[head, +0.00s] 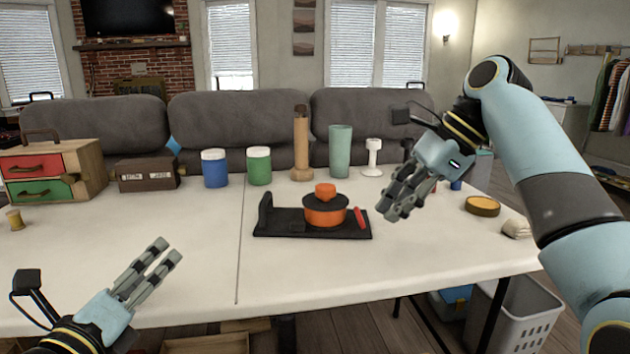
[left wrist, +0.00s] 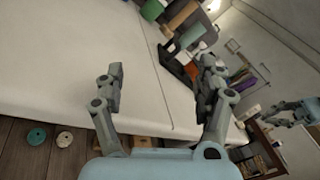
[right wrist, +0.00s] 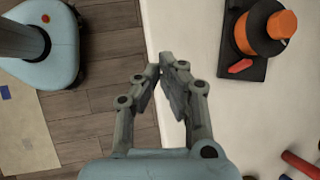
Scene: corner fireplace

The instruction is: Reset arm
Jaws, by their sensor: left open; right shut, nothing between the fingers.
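My left gripper (head: 158,262) is open and empty above the front left of the white table. In the left wrist view its two fingers (left wrist: 160,80) stand wide apart with nothing between them. My right gripper (head: 393,212) is raised over the table, to the right of the orange pot. In the right wrist view its fingertips (right wrist: 168,62) are close together and hold nothing, near the table's edge.
A drawer box (head: 88,170), blue jar (head: 214,168), green jar (head: 259,166) and green cup (head: 340,151) stand along the back. The front of the table (head: 300,285) is clear.

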